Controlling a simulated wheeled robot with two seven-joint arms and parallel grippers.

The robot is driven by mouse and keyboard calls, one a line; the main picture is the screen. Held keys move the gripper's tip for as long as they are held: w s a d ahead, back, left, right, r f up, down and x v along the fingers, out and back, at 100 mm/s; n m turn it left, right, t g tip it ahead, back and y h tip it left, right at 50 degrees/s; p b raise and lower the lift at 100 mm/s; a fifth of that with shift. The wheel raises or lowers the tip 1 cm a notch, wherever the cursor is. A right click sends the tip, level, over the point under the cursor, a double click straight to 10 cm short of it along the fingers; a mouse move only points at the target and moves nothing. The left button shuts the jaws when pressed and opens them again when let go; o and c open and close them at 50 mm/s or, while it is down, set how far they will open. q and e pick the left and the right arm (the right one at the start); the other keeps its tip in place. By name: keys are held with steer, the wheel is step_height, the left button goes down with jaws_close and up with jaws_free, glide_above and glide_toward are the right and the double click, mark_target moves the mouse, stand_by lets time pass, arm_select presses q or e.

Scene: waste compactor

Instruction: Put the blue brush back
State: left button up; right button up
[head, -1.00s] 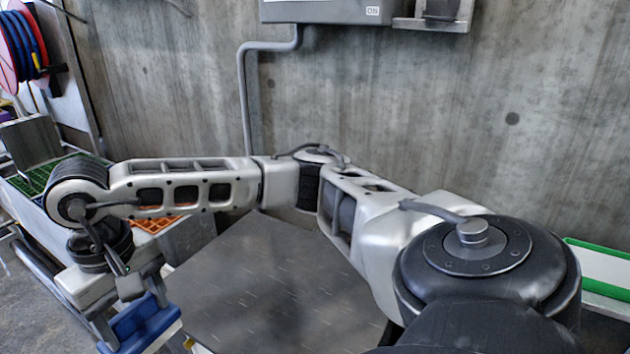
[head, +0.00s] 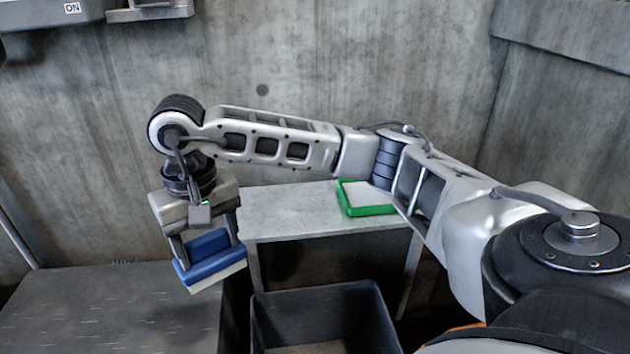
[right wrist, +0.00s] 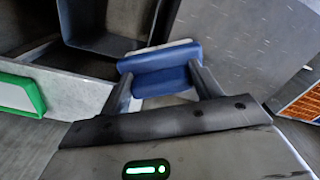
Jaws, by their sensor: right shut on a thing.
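The blue brush (head: 208,257), a blue block with pale bristles on its lower side, is held in the air in the head view. My right gripper (head: 207,248) is shut on it, with one finger at each end. The right wrist view shows the same brush (right wrist: 160,70) between the two fingers (right wrist: 165,88). The brush hangs above the right edge of the dark table, left of a pale shelf. My left gripper is not in view.
A pale grey shelf (head: 285,212) stands against the concrete wall and carries a green-rimmed white tray (head: 367,197). A dark open bin (head: 325,312) stands in front of it. The dark table (head: 110,310) is clear at lower left. A grey box (head: 50,14) hangs on the wall.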

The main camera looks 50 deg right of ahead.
steer(key=w+d+r+m+p, duration=0.3)
steer(key=d+r+m+p, duration=0.3)
steer(key=d+r, duration=0.35)
steer(key=w+d+f, duration=0.1)
steer(key=d+f, duration=0.3)
steer(key=w+d+f+b, duration=0.1)
steer(key=w+d+f, duration=0.1)
steer(key=d+f, duration=0.2)
steer(key=w+d+f+b, duration=0.1)
steer(key=d+f, duration=0.3)
steer(key=shift+w+d+f, duration=0.15)
steer(key=shift+d+f, duration=0.2)
steer(key=shift+d, duration=0.05)
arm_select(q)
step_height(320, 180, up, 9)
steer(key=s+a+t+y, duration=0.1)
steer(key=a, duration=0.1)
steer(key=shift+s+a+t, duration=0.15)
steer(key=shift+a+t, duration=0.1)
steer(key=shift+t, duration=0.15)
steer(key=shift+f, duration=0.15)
arm_select(e)
steer(key=shift+f, duration=0.15)
steer(key=o, duration=1)
steer(key=shift+c, duration=0.2)
